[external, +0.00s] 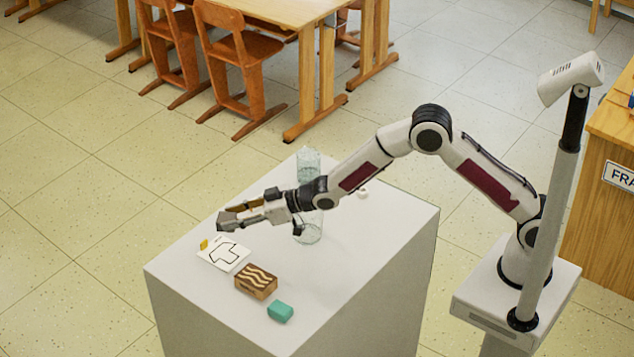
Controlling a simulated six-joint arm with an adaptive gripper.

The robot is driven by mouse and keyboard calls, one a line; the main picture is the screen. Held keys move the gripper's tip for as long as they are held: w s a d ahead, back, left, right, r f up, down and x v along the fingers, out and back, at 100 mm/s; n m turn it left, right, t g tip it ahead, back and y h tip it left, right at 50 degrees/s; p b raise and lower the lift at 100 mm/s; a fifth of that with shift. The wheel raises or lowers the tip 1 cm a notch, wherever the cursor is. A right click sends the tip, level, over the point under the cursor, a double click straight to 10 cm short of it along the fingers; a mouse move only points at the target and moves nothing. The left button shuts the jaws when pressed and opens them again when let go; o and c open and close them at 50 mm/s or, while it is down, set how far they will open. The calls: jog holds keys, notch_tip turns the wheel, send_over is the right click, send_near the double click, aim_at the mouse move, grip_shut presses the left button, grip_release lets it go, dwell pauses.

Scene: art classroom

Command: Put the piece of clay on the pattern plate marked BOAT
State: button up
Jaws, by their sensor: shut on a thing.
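My gripper (226,218) reaches out over the left part of the light grey table, fingers pointing left. It is shut on a small brownish piece, which looks like the piece of clay; the fingers hide much of it. A white plate (215,257) with a black outline drawing lies flat on the table, just below the gripper in the picture. The gripper appears above the plate, apart from it. The outline looks boat-like, but I cannot read any word on it. A small yellow thing (203,244) shows at the plate's left edge.
A brown block with pale wavy lines (256,281) and a teal block (280,312) lie in front of the plate. Clear glass jars (308,160) (309,233) stand behind and below my arm. A small white thing (362,194) lies farther back. The table's right part (375,235) is clear.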

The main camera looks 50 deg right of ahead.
jog(key=d+f+m+h, duration=0.1)
jog(key=d, duration=0.1)
jog(key=w+d+f+m+t+h, duration=0.1)
jog(key=d+f, duration=0.1)
jog(key=shift+w+d+f, duration=0.1)
jog(key=shift+w, duration=0.05)
dwell(0.6)
send_over(245, 253)
jog(key=shift+f, duration=3.15)
jog(key=shift+f, duration=0.1)
jog(key=shift+f, duration=1.75)
jog(key=shift+f, duration=0.15)
